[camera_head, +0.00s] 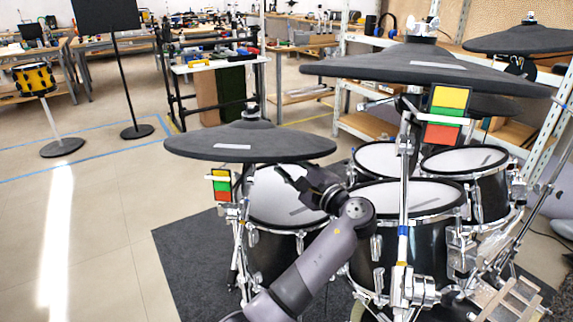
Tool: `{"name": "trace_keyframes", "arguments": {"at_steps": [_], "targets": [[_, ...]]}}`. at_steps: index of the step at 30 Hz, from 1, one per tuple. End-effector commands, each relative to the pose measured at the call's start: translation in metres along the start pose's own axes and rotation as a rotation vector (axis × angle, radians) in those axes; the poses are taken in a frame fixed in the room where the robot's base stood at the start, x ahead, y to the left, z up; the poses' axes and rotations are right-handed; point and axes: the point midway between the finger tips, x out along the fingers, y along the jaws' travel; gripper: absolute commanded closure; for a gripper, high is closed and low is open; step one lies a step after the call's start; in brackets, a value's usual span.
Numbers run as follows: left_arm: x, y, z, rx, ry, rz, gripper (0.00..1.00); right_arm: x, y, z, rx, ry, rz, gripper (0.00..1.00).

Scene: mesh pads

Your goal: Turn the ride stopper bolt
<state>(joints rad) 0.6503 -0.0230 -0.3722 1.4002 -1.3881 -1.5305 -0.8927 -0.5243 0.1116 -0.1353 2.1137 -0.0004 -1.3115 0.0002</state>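A large dark cymbal (350,69) on the right side of the head view looks like the ride. A small pale stopper fitting (421,28) sits on top of its centre; its bolt is too small to make out. My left gripper (285,178) is over the white head of the left drum, just below the edge of the smaller left cymbal (200,143). It points left and is well below and left of the ride's stopper. Its fingers are dark and small, so I cannot tell whether they are open. My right gripper is not in view.
Several drums (408,198) with chrome hardware stand close around my arm on a dark mat (185,262). A vertical chrome stand (403,215) rises towards the ride. Another cymbal (525,39) is at upper right.

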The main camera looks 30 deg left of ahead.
Motion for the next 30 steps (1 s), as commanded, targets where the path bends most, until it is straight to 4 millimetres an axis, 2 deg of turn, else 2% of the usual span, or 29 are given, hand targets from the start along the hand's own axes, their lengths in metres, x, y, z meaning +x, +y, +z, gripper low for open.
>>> {"name": "trace_keyframes", "arguments": {"at_steps": [8,11,21,25,30], "targets": [[-0.005,0.001,0.0,0.001,0.0,0.002,0.73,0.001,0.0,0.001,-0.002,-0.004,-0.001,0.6],[-0.018,0.0,-0.001,0.0,0.003,0.001,0.73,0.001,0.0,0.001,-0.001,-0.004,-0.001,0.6],[-0.089,0.0,0.0,0.0,0.004,0.002,0.73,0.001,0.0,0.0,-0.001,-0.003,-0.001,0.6],[-0.107,0.0,0.001,0.0,0.003,0.002,0.73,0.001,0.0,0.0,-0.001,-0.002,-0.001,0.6],[-0.119,-0.001,0.001,-0.001,0.001,0.001,0.73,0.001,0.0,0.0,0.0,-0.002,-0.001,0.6]]}}
